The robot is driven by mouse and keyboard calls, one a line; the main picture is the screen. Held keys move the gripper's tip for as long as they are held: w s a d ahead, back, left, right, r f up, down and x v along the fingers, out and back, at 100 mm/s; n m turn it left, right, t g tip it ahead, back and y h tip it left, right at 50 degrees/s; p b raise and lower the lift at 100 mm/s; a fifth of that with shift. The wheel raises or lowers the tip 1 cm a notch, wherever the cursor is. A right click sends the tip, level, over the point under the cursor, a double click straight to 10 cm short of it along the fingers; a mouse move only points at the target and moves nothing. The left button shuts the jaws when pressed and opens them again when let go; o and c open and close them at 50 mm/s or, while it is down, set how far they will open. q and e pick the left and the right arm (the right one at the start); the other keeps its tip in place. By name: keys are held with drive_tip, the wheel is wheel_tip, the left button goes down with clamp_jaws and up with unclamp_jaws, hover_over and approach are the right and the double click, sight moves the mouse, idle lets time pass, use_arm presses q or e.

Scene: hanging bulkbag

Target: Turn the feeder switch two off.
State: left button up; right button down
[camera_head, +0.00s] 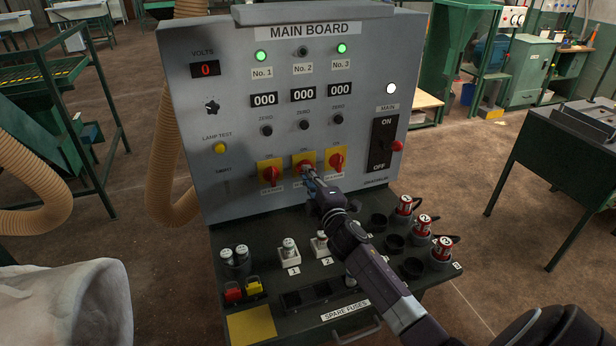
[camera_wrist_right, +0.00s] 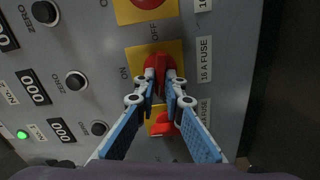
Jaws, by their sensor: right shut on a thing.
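The MAIN BOARD panel (camera_head: 290,120) carries three red feeder switches on yellow plates. The No. 2 lamp (camera_head: 301,52) is dark. My left gripper is not in view.
Switch one (camera_head: 270,174) and switch three (camera_head: 337,161) sit close on either side. The lamps No. 1 (camera_head: 260,56) and No. 3 (camera_head: 341,49) glow green. The red-knobbed main lever (camera_head: 396,146) is at the right. A shelf with fuses (camera_head: 445,246) juts out below.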

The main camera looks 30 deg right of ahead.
drive_tip(key=shift+a+f+n, duration=0.1)
drive_tip(key=shift+f+n, duration=0.1)
drive_tip(key=shift+n, duration=1)
drive_tip(key=c, duration=2)
unclamp_jaws()
drive_tip(key=v, duration=1.2)
drive_tip(key=shift+s, duration=0.1)
